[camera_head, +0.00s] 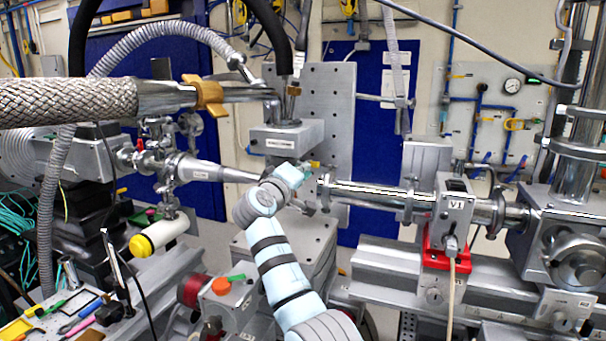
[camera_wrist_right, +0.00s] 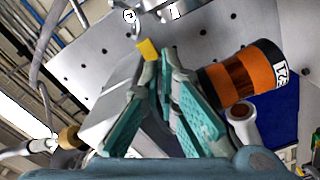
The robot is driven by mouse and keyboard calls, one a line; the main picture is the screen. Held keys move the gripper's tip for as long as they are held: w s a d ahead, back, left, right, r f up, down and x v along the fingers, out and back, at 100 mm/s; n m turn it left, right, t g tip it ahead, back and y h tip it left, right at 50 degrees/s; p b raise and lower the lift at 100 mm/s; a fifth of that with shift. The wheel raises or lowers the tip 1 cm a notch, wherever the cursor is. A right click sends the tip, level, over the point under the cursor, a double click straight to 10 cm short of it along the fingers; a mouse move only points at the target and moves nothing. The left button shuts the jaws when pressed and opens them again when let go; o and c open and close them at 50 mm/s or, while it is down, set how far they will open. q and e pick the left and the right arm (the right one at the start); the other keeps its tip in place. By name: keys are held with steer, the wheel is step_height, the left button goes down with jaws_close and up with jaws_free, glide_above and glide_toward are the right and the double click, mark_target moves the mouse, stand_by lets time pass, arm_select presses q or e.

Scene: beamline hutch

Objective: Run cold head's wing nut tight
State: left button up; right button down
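The cold head (camera_head: 286,138) is a pale grey labelled box with a black hose on top, in front of a perforated grey plate. A small yellow piece, perhaps its wing nut (camera_head: 315,164), shows below right of the box. My right gripper (camera_head: 303,168) is just beside it, with fingers mostly hidden in the head view. In the right wrist view, the yellow piece (camera_wrist_right: 148,48) is at the tips of my right gripper's teal-padded fingers (camera_wrist_right: 160,70). A narrow gap runs between the fingers; I cannot tell whether they touch the piece. My left gripper is not in view.
An orange and black cylinder (camera_wrist_right: 240,76) is close to the right finger. A steel beam pipe (camera_head: 370,193) leads right to valve V1 (camera_head: 456,208). A braided line (camera_head: 70,102) with a tan clamp (camera_head: 208,95) crosses at upper left. Free room is tight.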

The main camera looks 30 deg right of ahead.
steer(key=c, duration=2.3)
jaws_free()
steer(key=shift+r, duration=0.25)
steer(key=shift+o, duration=0.9)
steer(key=shift+a, duration=0.1)
steer(key=shift+f, duration=0.1)
steer(key=shift+a, duration=0.1)
